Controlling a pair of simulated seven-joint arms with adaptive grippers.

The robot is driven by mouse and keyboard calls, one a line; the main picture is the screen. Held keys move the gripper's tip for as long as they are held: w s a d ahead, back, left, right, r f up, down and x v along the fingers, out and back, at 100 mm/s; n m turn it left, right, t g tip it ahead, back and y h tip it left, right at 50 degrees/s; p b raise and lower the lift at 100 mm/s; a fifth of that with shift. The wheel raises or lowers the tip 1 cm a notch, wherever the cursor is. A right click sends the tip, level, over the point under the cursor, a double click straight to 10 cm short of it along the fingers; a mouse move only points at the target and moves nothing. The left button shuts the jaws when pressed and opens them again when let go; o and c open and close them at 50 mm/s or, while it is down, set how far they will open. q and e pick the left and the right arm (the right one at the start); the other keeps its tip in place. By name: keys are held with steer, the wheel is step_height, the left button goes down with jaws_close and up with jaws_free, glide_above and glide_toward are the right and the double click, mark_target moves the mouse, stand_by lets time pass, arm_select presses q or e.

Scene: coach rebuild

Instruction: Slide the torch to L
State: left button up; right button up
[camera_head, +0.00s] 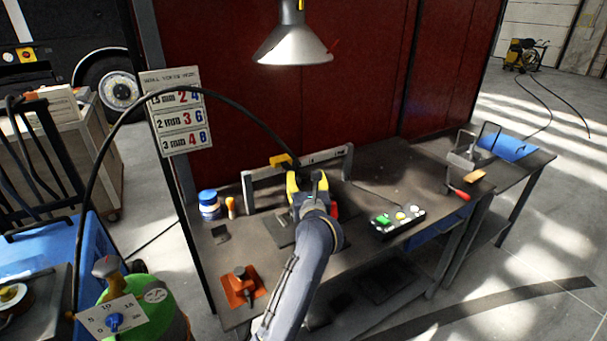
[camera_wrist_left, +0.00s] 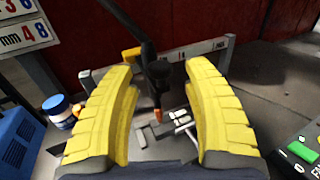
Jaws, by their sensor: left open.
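The torch (camera_wrist_left: 157,75) is a black body with an orange tip, hanging from a black hose, and it shows between my fingers in the left wrist view. In the head view an orange-yellow part (camera_head: 281,160) sits on the grey rail (camera_head: 320,158), where the hose ends. The rail also crosses the left wrist view (camera_wrist_left: 210,48). Its small marks are too blurred to read. My left gripper (camera_head: 307,182) is open, with its yellow fingers (camera_wrist_left: 165,112) on both sides of the torch and apart from it. In the head view my gripper and arm hide much of the torch.
Small metal pieces (camera_wrist_left: 172,125) lie below the torch tip. A blue-and-white jar (camera_head: 209,205) stands on the bench's left. A button box (camera_head: 397,221) lies to the right, and an orange clamp-like tool (camera_head: 243,287) near the front. A lamp (camera_head: 291,45) hangs above.

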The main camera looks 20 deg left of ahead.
arm_select(q)
steer(key=v, duration=0.8)
steer(key=shift+s+a+r, duration=0.1)
